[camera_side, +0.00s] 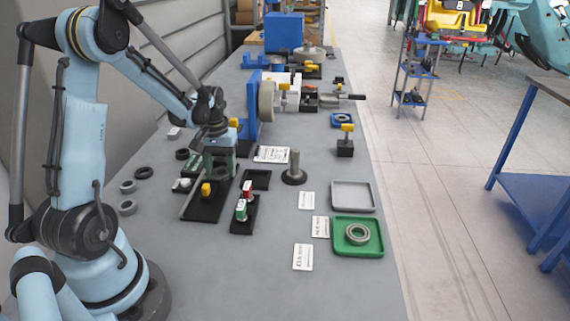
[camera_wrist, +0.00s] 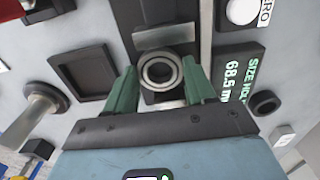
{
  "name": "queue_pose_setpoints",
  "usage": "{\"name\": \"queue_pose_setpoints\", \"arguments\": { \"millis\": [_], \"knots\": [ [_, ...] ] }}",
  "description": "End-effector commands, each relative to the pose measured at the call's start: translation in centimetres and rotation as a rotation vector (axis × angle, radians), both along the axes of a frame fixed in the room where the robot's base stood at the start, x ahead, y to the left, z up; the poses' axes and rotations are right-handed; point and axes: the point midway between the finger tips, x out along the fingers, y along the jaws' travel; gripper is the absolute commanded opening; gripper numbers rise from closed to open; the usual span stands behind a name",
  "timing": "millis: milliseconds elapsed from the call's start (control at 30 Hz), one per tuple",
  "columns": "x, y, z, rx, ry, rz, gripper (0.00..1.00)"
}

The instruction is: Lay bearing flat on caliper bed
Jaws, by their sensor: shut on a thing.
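My gripper (camera_side: 218,168) is low over the black caliper base (camera_side: 203,213) in the side view. In the wrist view its two green fingers (camera_wrist: 160,78) are shut on a small grey ring-shaped bearing (camera_wrist: 159,71). The bearing's round face and bore look up at the wrist camera, so it seems about level. The dark caliper bed (camera_wrist: 164,52) with a grey bar (camera_wrist: 167,37) lies beneath and beside it. I cannot tell whether the bearing touches the bed. In the side view the fingers hide the held bearing. The caliper's green display (camera_wrist: 243,75) reads about 68.5.
A black square tray (camera_side: 257,180), a post on a round foot (camera_side: 294,170) and a block with red and green buttons (camera_side: 243,212) stand close by. A green tray (camera_side: 341,249) holds another bearing (camera_side: 357,234). A grey tray (camera_side: 352,196) is empty. Several rings (camera_side: 127,207) lie left.

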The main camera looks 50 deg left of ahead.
Motion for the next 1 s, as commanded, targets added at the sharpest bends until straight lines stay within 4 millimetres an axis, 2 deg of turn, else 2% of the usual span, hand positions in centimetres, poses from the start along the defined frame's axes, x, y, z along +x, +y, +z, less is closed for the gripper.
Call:
{"name": "queue_pose_setpoints", "arguments": {
  "millis": [33,67,200,267,500,633,767,1000],
  "knots": [
    [0.0,0.0,-0.1,0.0,0.0,0.0,0.24],
    [0.0,0.0,-0.1,0.0,0.0,0.0,0.56],
    [0.0,0.0,-0.1,0.0,0.0,0.0,0.77],
    [0.0,0.0,-0.1,0.0,0.0,0.0,0.84],
    [-0.1,0.1,0.0,0.002,0.002,0.001,0.84],
    [-0.1,0.1,0.7,0.003,0.003,0.002,0.84],
    [-0.1,0.1,2.5,0.003,0.003,0.002,0.84],
    [0.0,0.0,6.8,-0.001,-0.001,0.0,0.84]
  ]
}}
